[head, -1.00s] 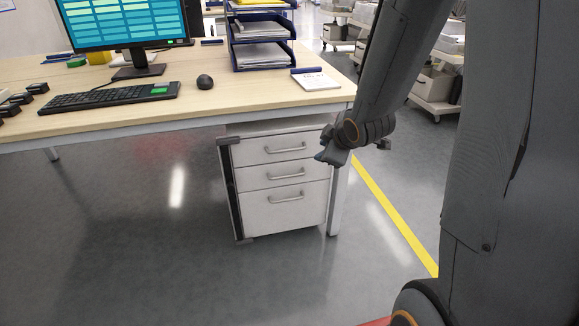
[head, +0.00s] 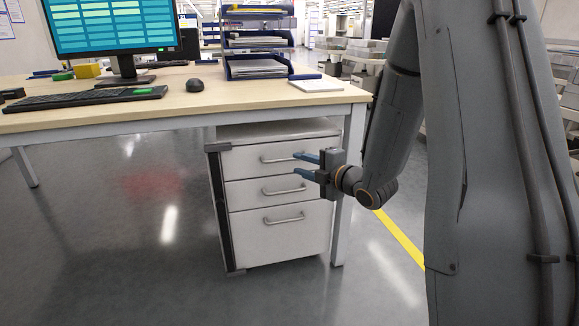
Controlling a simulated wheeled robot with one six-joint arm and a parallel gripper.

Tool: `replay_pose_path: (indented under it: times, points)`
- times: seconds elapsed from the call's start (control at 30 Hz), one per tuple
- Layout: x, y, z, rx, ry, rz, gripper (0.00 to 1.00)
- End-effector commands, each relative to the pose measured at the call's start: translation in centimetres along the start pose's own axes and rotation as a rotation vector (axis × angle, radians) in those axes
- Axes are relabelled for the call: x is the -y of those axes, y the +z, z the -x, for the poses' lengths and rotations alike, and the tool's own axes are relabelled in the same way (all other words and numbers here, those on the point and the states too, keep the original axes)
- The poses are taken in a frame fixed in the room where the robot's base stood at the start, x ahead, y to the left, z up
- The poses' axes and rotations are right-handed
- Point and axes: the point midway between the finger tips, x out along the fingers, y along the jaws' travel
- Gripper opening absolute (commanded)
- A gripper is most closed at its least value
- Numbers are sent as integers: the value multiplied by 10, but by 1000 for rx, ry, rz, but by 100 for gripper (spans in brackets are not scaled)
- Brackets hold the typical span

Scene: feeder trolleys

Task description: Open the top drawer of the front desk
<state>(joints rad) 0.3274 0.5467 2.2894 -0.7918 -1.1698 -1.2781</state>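The front desk (head: 200,112) has a pale wood top. Under its right end stands a white drawer cabinet (head: 290,243) with three drawers, each with a metal bar handle. The top drawer (head: 245,162) looks closed, and its handle (head: 277,158) is partly hidden at the right by my gripper. My gripper (head: 299,165) points left, its two bluish fingers apart and empty. The upper finger lies in front of the right part of the top handle. I cannot tell whether it touches the handle.
A monitor (head: 112,28), keyboard (head: 85,98), mouse (head: 195,85), blue paper trays (head: 257,68) and a notepad (head: 318,84) are on the desktop. A desk leg (head: 350,180) stands right of the cabinet. The floor before the cabinet is clear.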

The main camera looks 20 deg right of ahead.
Motion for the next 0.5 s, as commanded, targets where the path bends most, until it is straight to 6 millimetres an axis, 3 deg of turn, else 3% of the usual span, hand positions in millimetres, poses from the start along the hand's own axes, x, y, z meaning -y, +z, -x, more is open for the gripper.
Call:
replay_pose_path:
  times: [0.3,0.5]
  points:
    - [2,0,-48,-1,-1,-1,28]
    - [2,0,-59,1,-3,-2,28]
